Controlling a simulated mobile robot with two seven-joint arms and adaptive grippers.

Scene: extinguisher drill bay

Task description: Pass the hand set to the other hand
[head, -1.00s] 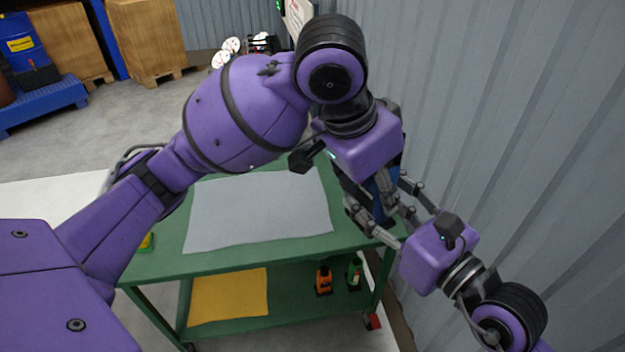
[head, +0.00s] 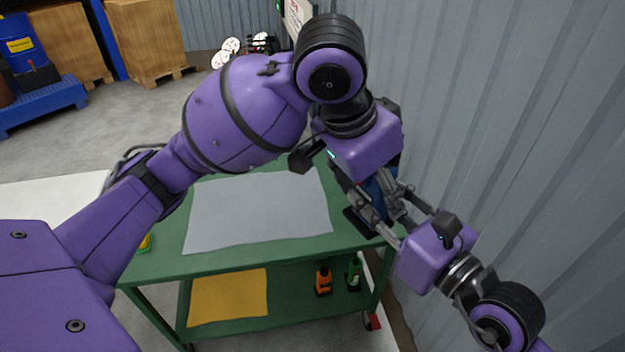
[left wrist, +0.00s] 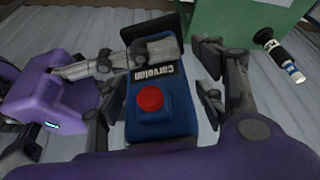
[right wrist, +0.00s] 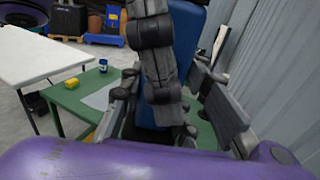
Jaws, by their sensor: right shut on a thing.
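The hand set is a dark blue block with a red button and a light name on its face. It fills the middle of the left wrist view (left wrist: 150,122) and shows blue between the grippers in the right wrist view (right wrist: 187,30). My right gripper (head: 385,208) is shut on it, a finger lying across its face in the left wrist view. My left gripper (left wrist: 158,90) is open, its fingers on either side of the hand set, with a gap visible at the right finger. In the head view my left wrist and both grippers' fingers hide most of the hand set.
A green cart (head: 200,262) with a grey mat (head: 258,213) stands below. Its lower shelf holds a yellow cloth (head: 228,296), an orange bottle (head: 323,282) and a green bottle (head: 354,273). A corrugated wall (head: 530,150) stands close on the right.

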